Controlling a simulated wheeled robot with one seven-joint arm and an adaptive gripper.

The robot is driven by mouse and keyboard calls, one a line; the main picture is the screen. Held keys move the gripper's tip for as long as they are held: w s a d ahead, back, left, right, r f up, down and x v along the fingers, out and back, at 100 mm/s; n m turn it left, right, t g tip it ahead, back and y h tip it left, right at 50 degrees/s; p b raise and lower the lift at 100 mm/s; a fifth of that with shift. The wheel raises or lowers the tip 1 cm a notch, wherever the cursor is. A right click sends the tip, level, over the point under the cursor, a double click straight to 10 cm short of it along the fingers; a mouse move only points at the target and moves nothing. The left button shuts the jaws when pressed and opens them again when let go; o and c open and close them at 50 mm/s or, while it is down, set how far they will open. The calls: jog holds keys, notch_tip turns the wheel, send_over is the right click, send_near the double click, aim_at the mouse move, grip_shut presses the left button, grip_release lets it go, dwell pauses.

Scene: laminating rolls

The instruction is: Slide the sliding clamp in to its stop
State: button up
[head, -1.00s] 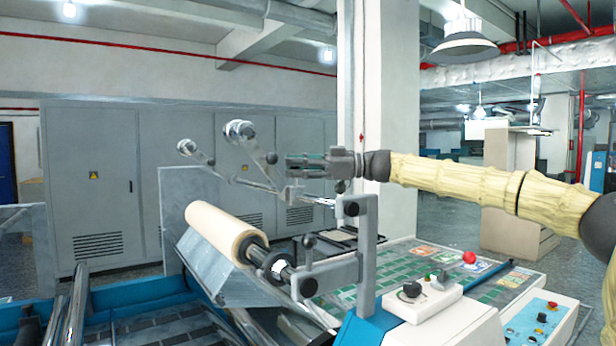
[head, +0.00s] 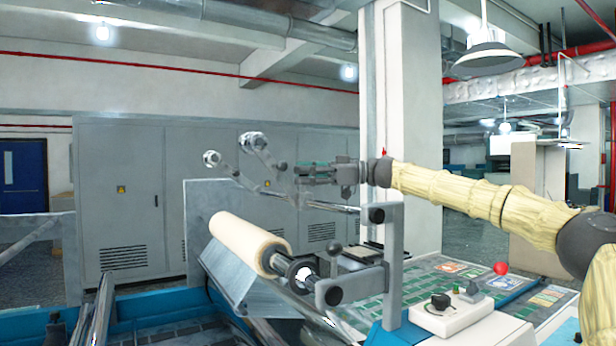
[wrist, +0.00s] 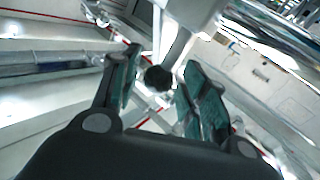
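A dark collar with a lever and black ball knob (head: 335,248) sits on the roll's shaft, beside the near end of the cream roll (head: 245,242). It looks like the sliding clamp, though I cannot be sure. My gripper (head: 302,174) is above and behind it in the head view, pointing left near the upper bar. In the wrist view my gripper (wrist: 160,85) has its green-padded fingers spread apart, with nothing held. A dark round knob (wrist: 158,78) on a grey part shows between them; I cannot tell its depth.
A grey upright bracket (head: 394,255) stands right of the roll. Metal arms with round ends (head: 254,143) rise behind my gripper. A control box with a red knob (head: 456,312) is at the lower right. Grey cabinets (head: 120,200) line the back.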

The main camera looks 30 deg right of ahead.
jog(key=shift+a, duration=0.35)
jog(key=v, duration=1.2)
jog(key=shift+d+f, duration=0.15)
